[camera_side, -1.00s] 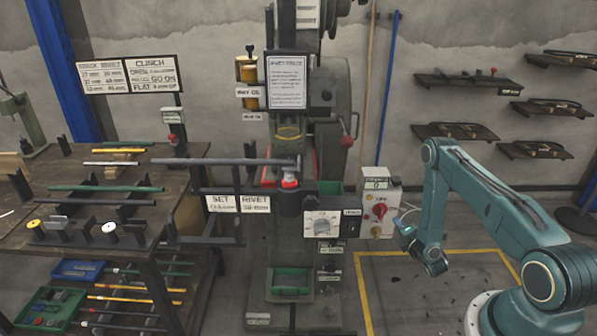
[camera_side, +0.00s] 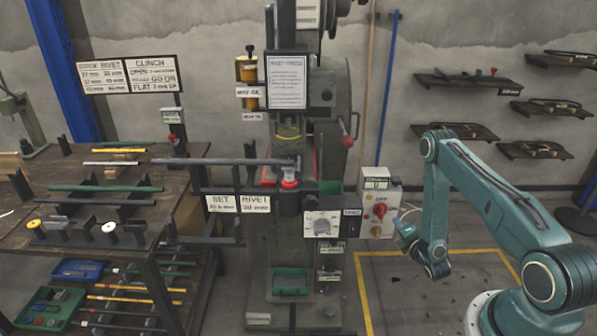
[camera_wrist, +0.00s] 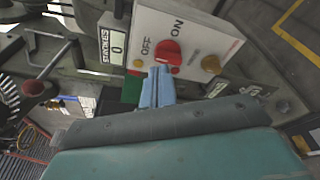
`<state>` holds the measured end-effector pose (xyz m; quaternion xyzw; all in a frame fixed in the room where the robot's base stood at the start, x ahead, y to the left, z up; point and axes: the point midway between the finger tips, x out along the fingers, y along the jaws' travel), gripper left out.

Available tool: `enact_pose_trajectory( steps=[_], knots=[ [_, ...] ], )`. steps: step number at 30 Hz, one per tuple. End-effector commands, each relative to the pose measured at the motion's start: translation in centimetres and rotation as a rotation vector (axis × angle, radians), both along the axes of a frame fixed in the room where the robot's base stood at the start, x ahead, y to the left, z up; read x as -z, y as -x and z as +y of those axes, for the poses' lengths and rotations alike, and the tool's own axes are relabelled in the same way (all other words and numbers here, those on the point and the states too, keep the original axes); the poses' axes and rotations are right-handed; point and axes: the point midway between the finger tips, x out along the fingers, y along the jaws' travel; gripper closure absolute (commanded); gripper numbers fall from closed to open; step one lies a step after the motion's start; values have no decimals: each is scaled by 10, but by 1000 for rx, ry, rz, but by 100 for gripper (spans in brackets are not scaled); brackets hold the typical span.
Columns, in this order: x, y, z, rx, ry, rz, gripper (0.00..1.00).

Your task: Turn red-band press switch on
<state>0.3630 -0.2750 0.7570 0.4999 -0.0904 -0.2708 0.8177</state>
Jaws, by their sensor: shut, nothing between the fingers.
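The press's white switch box (camera_side: 378,188) shows right of the press (camera_side: 289,235). Its red rotary switch (camera_side: 380,210) is at the box's middle. In the wrist view the red switch (camera_wrist: 167,53) sits between the OFF label (camera_wrist: 146,47) and the ON label (camera_wrist: 178,28); I cannot tell surely which label it points to. My gripper (camera_wrist: 158,76) is shut and empty, its pale blue fingers just below the switch in the picture; contact cannot be told. In the side view my gripper (camera_side: 404,224) is just right of the box.
A strokes counter reading 0 (camera_wrist: 117,48) is left of the switch, and a yellow button (camera_wrist: 211,63) is to its right. A workbench with rods (camera_side: 106,190) stands left. Floor right of the press is open.

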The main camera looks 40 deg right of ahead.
Motion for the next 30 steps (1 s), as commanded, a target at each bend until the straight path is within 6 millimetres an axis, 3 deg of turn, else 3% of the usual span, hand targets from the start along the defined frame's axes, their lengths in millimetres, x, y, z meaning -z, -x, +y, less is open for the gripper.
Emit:
enact_pose_trajectory(
  steps=[14,30],
  knots=[
    [-6,-5,-1,0,2,1,100],
    [-6,-37,-33,-1,2,3,100]
  ],
)
